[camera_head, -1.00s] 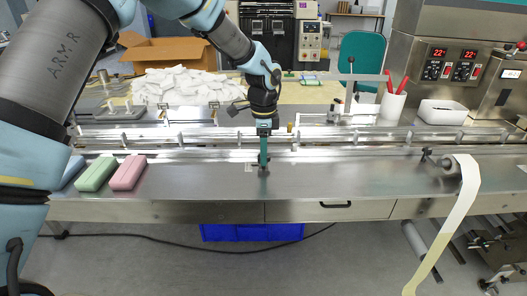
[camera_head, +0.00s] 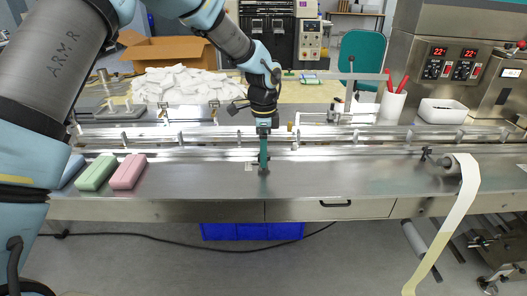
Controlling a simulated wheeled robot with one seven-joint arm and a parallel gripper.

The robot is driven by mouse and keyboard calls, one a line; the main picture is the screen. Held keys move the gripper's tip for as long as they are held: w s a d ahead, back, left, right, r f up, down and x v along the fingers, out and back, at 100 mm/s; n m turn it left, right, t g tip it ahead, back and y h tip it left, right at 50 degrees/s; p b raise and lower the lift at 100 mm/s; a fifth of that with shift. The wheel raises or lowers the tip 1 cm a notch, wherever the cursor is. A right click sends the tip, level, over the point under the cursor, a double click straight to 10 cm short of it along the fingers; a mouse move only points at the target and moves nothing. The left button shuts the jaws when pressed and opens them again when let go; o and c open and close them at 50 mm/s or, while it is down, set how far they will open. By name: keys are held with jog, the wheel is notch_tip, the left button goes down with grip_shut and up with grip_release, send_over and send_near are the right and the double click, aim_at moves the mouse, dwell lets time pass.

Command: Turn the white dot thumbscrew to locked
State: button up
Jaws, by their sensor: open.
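My gripper (camera_head: 263,168) points straight down at the middle of the steel bench, in front of the guide rails. It is open, with nothing visible between its fingers. Its teal fingers are seen nearly edge-on, with their tips close to the bench top. Small upright fittings stand along the guide rail, one left of my gripper (camera_head: 180,139) and one just right of it (camera_head: 295,141). I cannot make out a white dot on any of them, so I cannot tell which is the white dot thumbscrew or how it is turned. My gripper and wrist hide part of the rail.
Green (camera_head: 96,173) and pink (camera_head: 128,172) bars lie at the left of the steel bench (camera_head: 350,180). A pile of white pieces (camera_head: 180,86) lies behind the rails (camera_head: 350,150). A film strip (camera_head: 455,215) hangs at the right. The bench front is clear around my gripper.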

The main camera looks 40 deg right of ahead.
jog(key=shift+r, duration=0.15)
notch_tip(320, 180, up, 11)
jog(key=b, duration=0.2)
jog(key=shift+f, duration=0.2)
jog(key=shift+a, duration=0.1)
